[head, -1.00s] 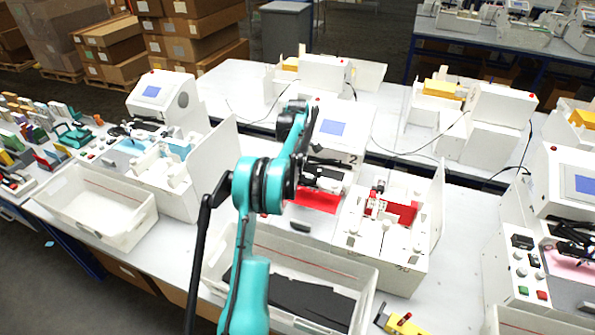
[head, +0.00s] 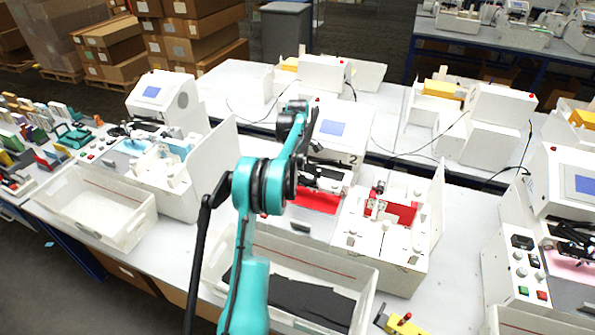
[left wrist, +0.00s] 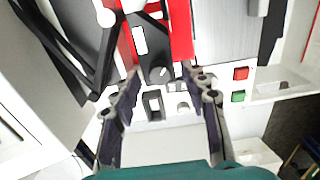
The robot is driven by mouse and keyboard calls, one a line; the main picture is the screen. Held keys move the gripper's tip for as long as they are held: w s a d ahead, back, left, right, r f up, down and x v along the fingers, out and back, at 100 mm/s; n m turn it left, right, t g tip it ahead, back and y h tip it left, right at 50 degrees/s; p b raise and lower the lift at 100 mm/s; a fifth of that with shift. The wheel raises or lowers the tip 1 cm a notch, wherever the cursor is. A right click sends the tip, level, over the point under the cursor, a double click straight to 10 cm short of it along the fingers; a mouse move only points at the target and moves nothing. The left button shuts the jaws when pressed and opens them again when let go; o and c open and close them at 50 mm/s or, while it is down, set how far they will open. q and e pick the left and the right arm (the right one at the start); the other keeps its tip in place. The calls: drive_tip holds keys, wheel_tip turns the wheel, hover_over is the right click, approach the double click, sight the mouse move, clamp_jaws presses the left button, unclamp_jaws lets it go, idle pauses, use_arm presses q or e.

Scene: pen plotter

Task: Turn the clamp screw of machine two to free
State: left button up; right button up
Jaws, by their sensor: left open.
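Machine two (head: 340,128) stands in the middle of the bench, with a blue screen and a "2" on its front. My left arm covers part of it in the head view, and the gripper itself is hidden there. In the left wrist view my left gripper (left wrist: 160,80) is open, with its two dark fingers apart over the machine's panel. A small dark knob with a white mark (left wrist: 158,72) shows between the fingertips, with no visible contact. I cannot tell for certain that this knob is the clamp screw. My right gripper is not in view.
The panel has a dark rocker switch (left wrist: 153,103), a red button (left wrist: 240,73) and a green button (left wrist: 238,96). A red part (left wrist: 181,30) lies above the knob. A white bin with dark sheets (head: 365,290) stands in front of the machine, and a white fixture (head: 350,245) stands to its right.

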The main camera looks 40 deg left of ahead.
use_arm(q)
wheel_tip(320, 180, up, 12)
idle(0.4)
idle(0.3)
